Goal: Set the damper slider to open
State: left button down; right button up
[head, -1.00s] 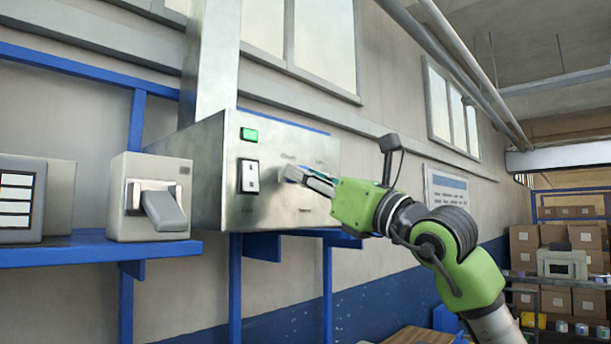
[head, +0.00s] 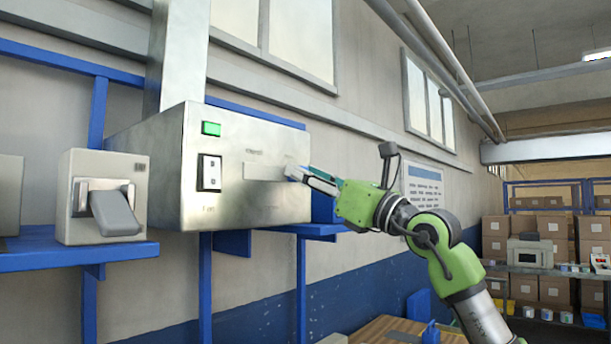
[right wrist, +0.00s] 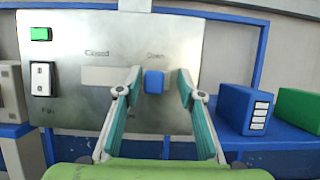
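The damper panel is the front of a metal box (head: 250,200). In the right wrist view its pale slot (right wrist: 107,76) runs sideways, with a label reading like "Closed" at the left and one reading like "Open" at the right. The blue slider knob (right wrist: 154,82) is at the slot's right end, below the "Open" label. My right gripper (right wrist: 160,76) is open, with one finger on each side of the knob and visible gaps to it. In the head view the right gripper (head: 296,174) is at the panel's right part. My left gripper is not in view.
A green button (right wrist: 40,34) and a white rocker switch (right wrist: 42,79) are on the panel's left. A blue box (right wrist: 242,108) and a green box (right wrist: 299,109) stand on the blue shelf to the right. A grey lever device (head: 103,200) stands left of the metal box.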

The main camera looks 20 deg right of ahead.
jog(key=shift+a, duration=0.1)
jog(key=v, duration=1.2)
